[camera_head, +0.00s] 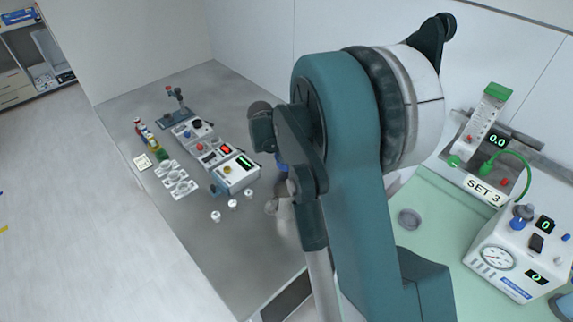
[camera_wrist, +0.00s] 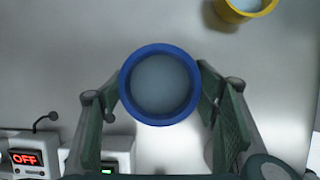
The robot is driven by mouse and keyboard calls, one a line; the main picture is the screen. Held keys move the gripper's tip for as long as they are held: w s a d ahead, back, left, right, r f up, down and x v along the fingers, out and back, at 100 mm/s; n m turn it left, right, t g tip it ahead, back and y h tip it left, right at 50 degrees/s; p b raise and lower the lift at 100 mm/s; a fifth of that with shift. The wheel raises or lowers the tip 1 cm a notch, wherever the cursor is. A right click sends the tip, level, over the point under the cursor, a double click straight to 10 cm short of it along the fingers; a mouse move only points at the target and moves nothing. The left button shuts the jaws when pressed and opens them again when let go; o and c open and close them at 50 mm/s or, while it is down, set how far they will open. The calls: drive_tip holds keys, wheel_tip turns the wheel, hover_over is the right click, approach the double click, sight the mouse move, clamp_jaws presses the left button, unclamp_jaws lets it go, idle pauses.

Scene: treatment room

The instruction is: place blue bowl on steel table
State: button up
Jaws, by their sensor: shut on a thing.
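The blue bowl (camera_wrist: 160,115) is in the middle of the wrist view, upright, with its opening facing the camera and a pale inside. My gripper (camera_wrist: 162,82) is shut on it, with one finger at its left side and one at its right. The grey steel table (camera_head: 240,98) runs along the wall in the head view, and its surface (camera_wrist: 60,60) lies beneath the bowl in the wrist view. I cannot tell whether the bowl touches it. In the head view my arm hides most of the gripper, and only a small blue patch (camera_head: 282,163) shows beside it.
A yellow bowl (camera_wrist: 246,8) stands at the upper right of the wrist view. Devices with displays (camera_head: 232,172), small white pots (camera_head: 216,216), clear dishes (camera_head: 180,183) and bottles (camera_head: 145,133) occupy the table. A green surface (camera_head: 440,220) with a gauge unit (camera_head: 515,250) is at right.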

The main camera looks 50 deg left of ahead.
drive_tip(key=shift+f, duration=1.85)
drive_tip(key=shift+f, duration=0.15)
drive_tip(key=o, duration=0.9)
drive_tip(key=v, duration=1.2)
drive_tip(key=shift+w+d+r, duration=0.1)
drive_tip(key=shift+w+r, duration=0.05)
drive_tip(key=shift+r, duration=0.1)
